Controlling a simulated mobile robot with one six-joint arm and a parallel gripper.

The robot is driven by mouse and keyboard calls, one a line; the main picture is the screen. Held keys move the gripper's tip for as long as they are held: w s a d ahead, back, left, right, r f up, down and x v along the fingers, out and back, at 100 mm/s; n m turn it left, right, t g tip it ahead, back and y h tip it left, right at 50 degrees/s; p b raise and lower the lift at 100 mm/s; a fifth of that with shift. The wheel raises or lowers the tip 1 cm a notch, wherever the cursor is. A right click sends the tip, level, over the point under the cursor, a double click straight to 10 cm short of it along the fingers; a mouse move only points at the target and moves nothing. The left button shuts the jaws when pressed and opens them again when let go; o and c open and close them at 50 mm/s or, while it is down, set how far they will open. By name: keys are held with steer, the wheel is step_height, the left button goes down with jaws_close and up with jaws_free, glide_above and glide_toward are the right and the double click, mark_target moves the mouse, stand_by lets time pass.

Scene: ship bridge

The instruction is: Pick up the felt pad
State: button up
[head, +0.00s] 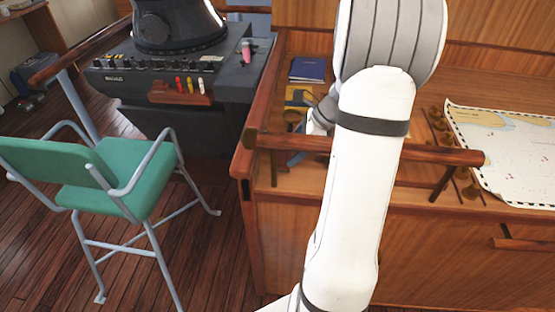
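I cannot pick out the felt pad with certainty. A flat yellow item (297,96) lies on the wooden counter just below a blue book (308,69), partly covered by dark shapes and my arm. My white arm reaches over the counter and hides much of its middle. Part of my wrist shows left of the arm, above the wooden rail. My gripper (296,157) is mostly hidden behind the arm and rail; only a small blue-grey part seems to show near the counter. Whether it is open or holds anything is not visible.
A wooden rail (440,155) runs along the counter's front edge. Several brass pieces stand around my arm. A paper chart (505,145) lies at the right. A green chair (130,180) and a dark control console (185,75) are at the left. Floor between chair and counter is clear.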

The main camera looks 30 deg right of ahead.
mark_target(285, 156)
steer(key=x, duration=0.5)
steer(key=c, duration=1.1)
